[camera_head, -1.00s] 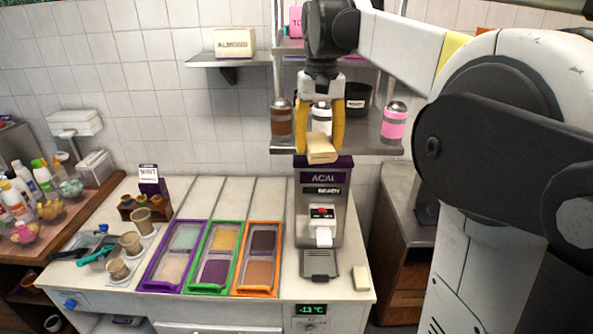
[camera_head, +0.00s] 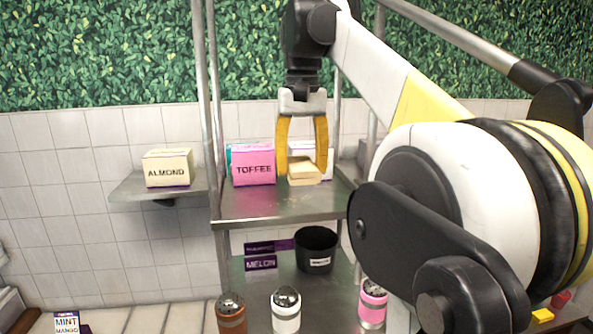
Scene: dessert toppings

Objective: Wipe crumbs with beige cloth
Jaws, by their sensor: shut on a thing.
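My gripper (camera_head: 303,170) has its two yellow fingers around a beige folded cloth (camera_head: 304,172) and is shut on it. The gripper points down. In the picture the cloth appears in front of the upper metal shelf (camera_head: 260,204), just right of the pink TOFFEE box (camera_head: 254,168). I cannot tell whether the cloth touches the shelf.
An ALMOND box (camera_head: 168,170) stands on a small wall shelf (camera_head: 135,187) at left. Lower down are a black bucket (camera_head: 316,252), a MELON label (camera_head: 261,263), and brown (camera_head: 231,316), white (camera_head: 286,314) and pink (camera_head: 373,306) shakers. My arm covers the right side.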

